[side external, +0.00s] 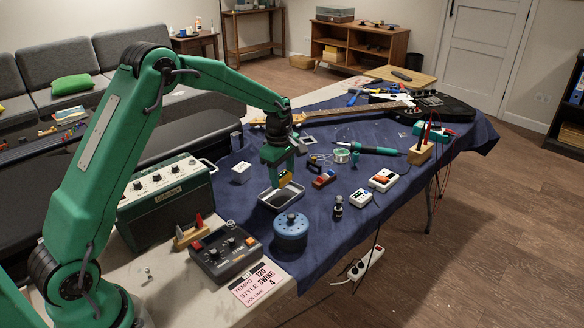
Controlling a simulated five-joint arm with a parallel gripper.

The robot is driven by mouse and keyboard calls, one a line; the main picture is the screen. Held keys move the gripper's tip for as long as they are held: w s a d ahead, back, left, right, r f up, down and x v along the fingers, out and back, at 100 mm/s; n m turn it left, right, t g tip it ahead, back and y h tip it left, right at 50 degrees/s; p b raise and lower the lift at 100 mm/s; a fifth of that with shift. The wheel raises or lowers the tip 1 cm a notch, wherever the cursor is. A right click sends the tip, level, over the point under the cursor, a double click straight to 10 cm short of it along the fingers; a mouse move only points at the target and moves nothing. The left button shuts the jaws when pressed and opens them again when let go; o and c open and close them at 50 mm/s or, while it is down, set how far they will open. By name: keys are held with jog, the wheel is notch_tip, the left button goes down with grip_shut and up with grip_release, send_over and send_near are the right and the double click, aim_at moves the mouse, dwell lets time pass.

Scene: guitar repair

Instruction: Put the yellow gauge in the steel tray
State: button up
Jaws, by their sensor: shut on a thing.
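The yellow gauge (285,179) is between the fingers of my gripper (284,176), which is shut on it. Only part of the gauge shows below the green jaws. The steel tray (264,203) is a small, shallow rectangular tray on the dark blue cloth. My gripper holds the gauge above the tray, near its far right part in the side view. The gauge looks apart from the tray floor, but the exact height is hard to tell.
A blue round tin (291,233) stands just in front of the tray. A white cube (241,172) sits behind it to the left. A green amplifier (166,196) and a grey pedal unit (226,252) stand at the left.

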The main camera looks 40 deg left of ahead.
aim_at(282, 184)
jog(key=shift+w+a+f, duration=0.2)
jog(key=shift+a+f, duration=0.05)
jog(key=shift+a, duration=0.15)
jog(key=shift+f, duration=2)
jog(key=shift+f, duration=0.1)
jog(key=o, duration=1.2)
jog(key=r, duration=0.8)
jog(key=s+r, duration=0.1)
jog(key=r, duration=0.3)
jog(key=shift+d+r, duration=0.1)
jog(key=shift+d, duration=0.05)
